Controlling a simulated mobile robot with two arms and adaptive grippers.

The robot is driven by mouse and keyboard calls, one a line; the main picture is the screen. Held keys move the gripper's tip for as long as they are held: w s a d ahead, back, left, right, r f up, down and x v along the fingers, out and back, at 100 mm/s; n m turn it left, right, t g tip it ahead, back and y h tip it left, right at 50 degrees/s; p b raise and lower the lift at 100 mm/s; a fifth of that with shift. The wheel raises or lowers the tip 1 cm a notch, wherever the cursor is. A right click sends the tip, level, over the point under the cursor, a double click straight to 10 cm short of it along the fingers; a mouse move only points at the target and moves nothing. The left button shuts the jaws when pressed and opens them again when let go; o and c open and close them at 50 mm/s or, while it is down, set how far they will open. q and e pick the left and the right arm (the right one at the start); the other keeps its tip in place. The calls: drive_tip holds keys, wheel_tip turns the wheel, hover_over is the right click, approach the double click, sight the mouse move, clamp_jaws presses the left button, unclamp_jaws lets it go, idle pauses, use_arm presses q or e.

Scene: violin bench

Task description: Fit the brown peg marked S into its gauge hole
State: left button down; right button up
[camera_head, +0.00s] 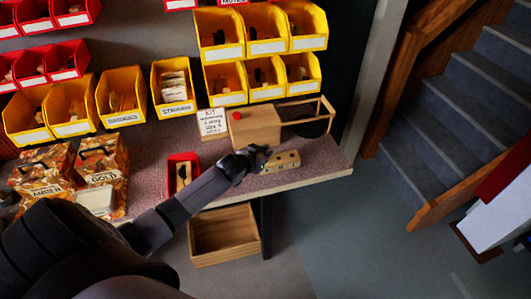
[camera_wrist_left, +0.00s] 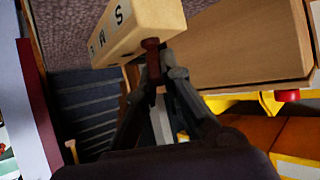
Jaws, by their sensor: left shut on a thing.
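The gauge block (camera_head: 287,157) is a pale wooden bar with dark holes, near the front right edge of the bench. In the left wrist view the gauge block (camera_wrist_left: 150,22) shows the letters S and M on one face. My left gripper (camera_head: 260,155) is at the block's left end. In the left wrist view my left gripper (camera_wrist_left: 158,72) is shut on a brown peg (camera_wrist_left: 152,58). The peg's far end meets or overlaps the block's edge; I cannot tell whether it is in a hole. The peg's mark is not readable. My right gripper is not in view.
A wooden box (camera_head: 258,127) with a red knob stands right behind the gauge block. A red bin (camera_head: 172,172) lies to the left on the bench. Yellow bins (camera_head: 265,47) fill the back. An open wooden crate (camera_head: 223,236) is below the bench edge.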

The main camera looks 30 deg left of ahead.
use_arm(q)
drive_tip(key=c, duration=1.7)
unclamp_jaws()
drive_tip(key=shift+f, duration=0.15)
drive_tip(key=shift+o, duration=0.2)
drive_tip(key=v, duration=1.2)
